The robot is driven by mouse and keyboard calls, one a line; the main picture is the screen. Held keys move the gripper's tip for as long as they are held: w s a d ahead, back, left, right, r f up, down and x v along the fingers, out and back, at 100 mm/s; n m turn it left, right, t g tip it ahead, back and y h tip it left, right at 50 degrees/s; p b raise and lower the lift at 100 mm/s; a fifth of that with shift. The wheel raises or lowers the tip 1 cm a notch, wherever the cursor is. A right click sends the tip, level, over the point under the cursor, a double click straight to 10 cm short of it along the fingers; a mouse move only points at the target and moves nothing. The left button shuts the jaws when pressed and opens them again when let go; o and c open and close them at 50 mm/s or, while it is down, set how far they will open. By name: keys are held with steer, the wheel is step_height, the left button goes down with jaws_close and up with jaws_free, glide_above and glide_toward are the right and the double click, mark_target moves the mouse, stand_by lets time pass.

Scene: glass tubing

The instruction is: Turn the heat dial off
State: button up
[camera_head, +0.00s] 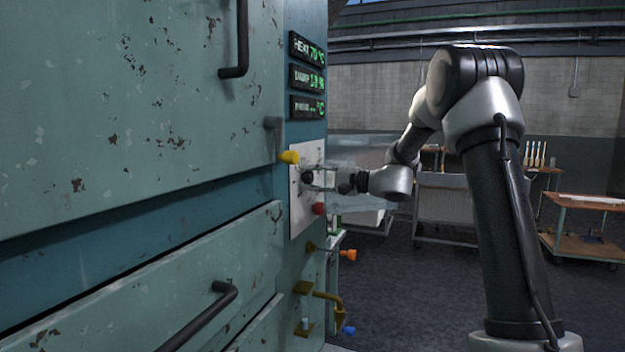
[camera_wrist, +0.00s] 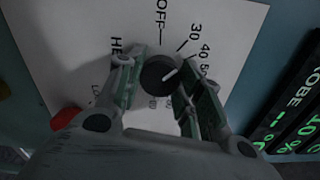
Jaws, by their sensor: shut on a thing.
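The heat dial (camera_wrist: 158,75) is a round black knob on a white panel (camera_wrist: 75,35), with OFF printed above it and 30 and 40 to the upper right. Its white pointer line slants to the upper right, away from OFF. My gripper (camera_wrist: 156,66) has a finger on each side of the knob and is shut on it. In the head view the dial (camera_head: 307,177) is dark and small, and my gripper (camera_head: 322,179) reaches it from the right. The heat readout (camera_head: 309,50) looks like 70 °C. The lower scale marks are partly hidden by the fingers.
A yellow knob (camera_head: 289,157) and a red knob (camera_head: 318,208) sit close to the dial. Below are an orange-handled valve (camera_head: 347,255) and a brass handle (camera_head: 328,298). Teal cabinet doors (camera_head: 120,110) with dark handles fill the left. A cart (camera_head: 590,203) stands far right.

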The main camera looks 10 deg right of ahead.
steer(key=n, duration=0.5)
steer(key=shift+n, duration=0.3)
steer(key=shift+f+n, duration=0.1)
steer(key=shift+n, duration=2)
steer(key=o, duration=1)
steer(key=shift+o, duration=0.2)
steer(key=shift+d, duration=0.1)
steer(key=v, duration=1.2)
